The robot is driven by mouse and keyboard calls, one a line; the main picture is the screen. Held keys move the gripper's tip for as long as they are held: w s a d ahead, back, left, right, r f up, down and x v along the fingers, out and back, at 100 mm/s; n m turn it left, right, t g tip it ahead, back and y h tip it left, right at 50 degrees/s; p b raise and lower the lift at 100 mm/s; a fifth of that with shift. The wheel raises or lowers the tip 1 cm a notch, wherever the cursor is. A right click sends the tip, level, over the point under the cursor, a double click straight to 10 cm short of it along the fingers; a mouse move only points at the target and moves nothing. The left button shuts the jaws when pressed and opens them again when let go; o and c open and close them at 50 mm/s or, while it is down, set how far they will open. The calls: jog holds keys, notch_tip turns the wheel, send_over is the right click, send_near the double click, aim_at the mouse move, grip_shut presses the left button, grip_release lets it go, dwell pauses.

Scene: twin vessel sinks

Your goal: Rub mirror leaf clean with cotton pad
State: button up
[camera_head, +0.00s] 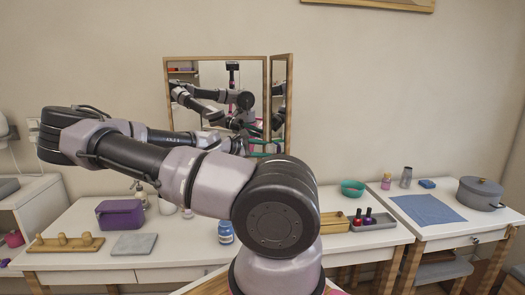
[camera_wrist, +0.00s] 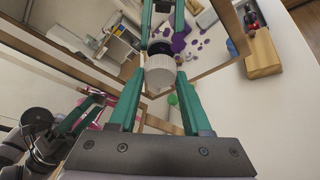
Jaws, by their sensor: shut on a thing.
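The mirror's narrow side leaf (camera_head: 288,92), wood-framed, stands angled at the right of the main mirror panel (camera_head: 218,75). In the wrist view the leaf's glass (camera_wrist: 207,58) carries several purple smudges (camera_wrist: 178,42). My gripper (camera_wrist: 161,76) has teal fingers shut on a white, ridged cotton pad (camera_wrist: 160,72). The pad is close in front of the smudged glass; I cannot tell whether it touches. Reflected fingers show beyond it. In the head view my arm hides most of the gripper, and the pad cannot be made out.
A wooden box (camera_head: 333,223) and nail polish bottles (camera_head: 367,217) stand right of my arm. A green bowl (camera_head: 352,188) sits behind them. A blue bottle (camera_head: 225,232) and purple case (camera_head: 120,213) are left. A blue cloth (camera_head: 428,209) and grey pot (camera_head: 480,193) lie farther right.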

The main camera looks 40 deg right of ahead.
jog(key=shift+s+d, duration=0.3)
jog(key=shift+d, duration=0.45)
